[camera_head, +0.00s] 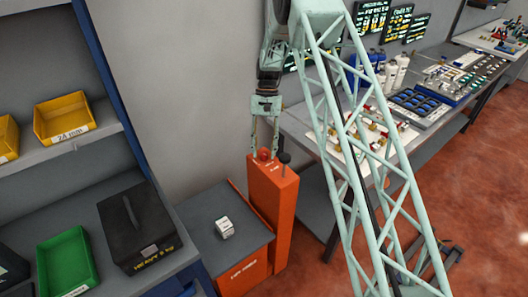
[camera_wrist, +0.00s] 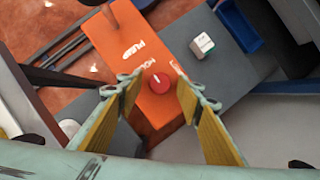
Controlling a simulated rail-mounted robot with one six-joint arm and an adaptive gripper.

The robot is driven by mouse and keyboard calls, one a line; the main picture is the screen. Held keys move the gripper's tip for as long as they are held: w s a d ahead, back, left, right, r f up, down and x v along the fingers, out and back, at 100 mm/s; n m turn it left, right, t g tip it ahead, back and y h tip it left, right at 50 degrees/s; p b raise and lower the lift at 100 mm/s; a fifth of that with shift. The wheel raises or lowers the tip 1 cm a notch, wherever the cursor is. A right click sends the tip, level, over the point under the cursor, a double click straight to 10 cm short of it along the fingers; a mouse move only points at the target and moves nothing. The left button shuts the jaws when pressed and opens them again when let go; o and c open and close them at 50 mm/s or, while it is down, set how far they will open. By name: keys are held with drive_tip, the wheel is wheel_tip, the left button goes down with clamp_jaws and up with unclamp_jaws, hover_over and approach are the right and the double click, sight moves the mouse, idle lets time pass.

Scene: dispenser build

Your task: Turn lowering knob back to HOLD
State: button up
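The lowering knob is a round red knob (camera_wrist: 160,82) on the top face of an orange post (camera_wrist: 125,45). In the wrist view, white lettering HOLD and PUMP is printed beside it, and a small pale mark shows on the knob, toward the HOLD lettering; its exact angle is hard to tell. My gripper (camera_wrist: 158,95) is open, with one yellow-padded finger on each side of the knob and gaps between. In the head view, my gripper (camera_head: 264,146) points down over the knob (camera_head: 264,154) at the top of the orange post (camera_head: 272,205).
A dark lever (camera_head: 285,159) stands beside the knob on the post. A small white box (camera_head: 225,228) sits on the grey-topped orange cabinet (camera_head: 245,279). Shelves with yellow, green and black bins are at left; a workbench (camera_head: 318,148) with parts is at right.

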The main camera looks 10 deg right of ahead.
drive_tip(key=v, duration=1.2)
idle(0.5)
drive_tip(key=s+r+n+t+b, duration=0.1)
drive_tip(key=s+r+b, duration=0.1)
drive_tip(key=s+r, duration=0.5)
drive_tip(key=s+r+t+b, duration=0.1)
drive_tip(key=s+r, duration=0.3)
drive_tip(key=r, duration=0.6)
drive_tip(key=s+a+r+n+t+h+b, duration=0.1)
drive_tip(key=s+r, duration=0.4)
drive_tip(key=s, duration=0.2)
drive_tip(key=s+a+r+t+b, duration=0.1)
drive_tip(key=s+r+b, duration=0.1)
drive_tip(key=s+r, duration=0.35)
drive_tip(key=s+n+t+b, duration=0.1)
drive_tip(key=s+t+b, duration=0.15)
drive_tip(key=s, duration=1.65)
drive_tip(key=s+f+t+b, duration=0.1)
drive_tip(key=s+f, duration=0.1)
drive_tip(key=s, duration=0.6)
drive_tip(key=s+f+n+b, duration=0.1)
drive_tip(key=s+f+b, duration=0.1)
drive_tip(key=s, duration=0.7)
drive_tip(key=shift+s+f+t+h, duration=0.2)
drive_tip(key=shift+f+t+h, duration=0.15)
drive_tip(key=shift+f, duration=0.5)
